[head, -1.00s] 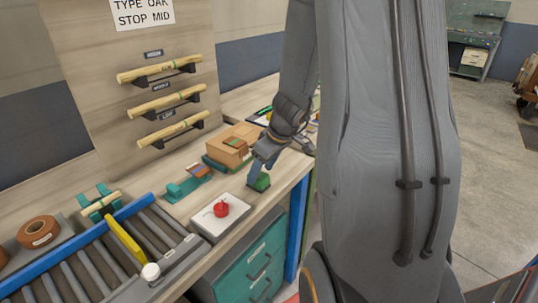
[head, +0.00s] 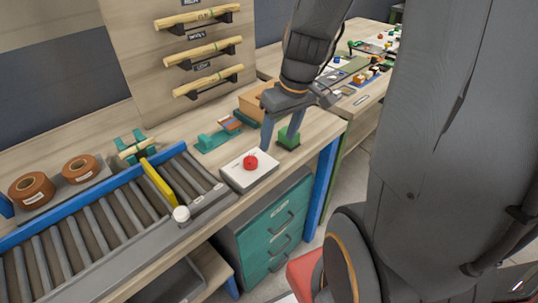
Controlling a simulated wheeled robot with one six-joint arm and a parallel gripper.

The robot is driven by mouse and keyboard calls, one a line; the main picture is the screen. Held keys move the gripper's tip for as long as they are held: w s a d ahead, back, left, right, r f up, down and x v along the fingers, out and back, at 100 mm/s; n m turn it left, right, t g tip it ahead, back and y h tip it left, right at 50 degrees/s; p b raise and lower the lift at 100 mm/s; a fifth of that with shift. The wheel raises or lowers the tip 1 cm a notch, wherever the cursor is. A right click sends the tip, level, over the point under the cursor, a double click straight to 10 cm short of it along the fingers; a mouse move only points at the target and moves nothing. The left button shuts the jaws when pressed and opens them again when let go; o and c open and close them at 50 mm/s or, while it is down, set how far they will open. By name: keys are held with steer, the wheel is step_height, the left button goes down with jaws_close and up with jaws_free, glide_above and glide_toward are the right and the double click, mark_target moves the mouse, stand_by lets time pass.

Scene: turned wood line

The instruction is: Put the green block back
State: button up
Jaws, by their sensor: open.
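The green block (head: 289,139) sits on the wooden bench top near its front right corner, to the right of a white box with a red button. My gripper (head: 281,139) points down at the block from above. Its two blue-grey fingers are apart, one at the block's left side and one over its upper part. I cannot tell whether they touch it. The fingers hide part of the block.
The white box with the red button (head: 251,163) stands close left of my gripper. Behind are a teal holder (head: 212,141) and a cardboard box (head: 257,103). A roller conveyor (head: 110,219) with a yellow bar (head: 158,183) fills the left. A second bench (head: 362,78) with small parts lies beyond.

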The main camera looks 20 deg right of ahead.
steer(key=s+a+f+m+g+h, duration=0.1)
steer(key=s+a+m, duration=0.1)
steer(key=s+a, duration=0.4)
steer(key=shift+a+f, duration=0.3)
steer(key=shift+a, duration=0.05)
stand_by(0.9)
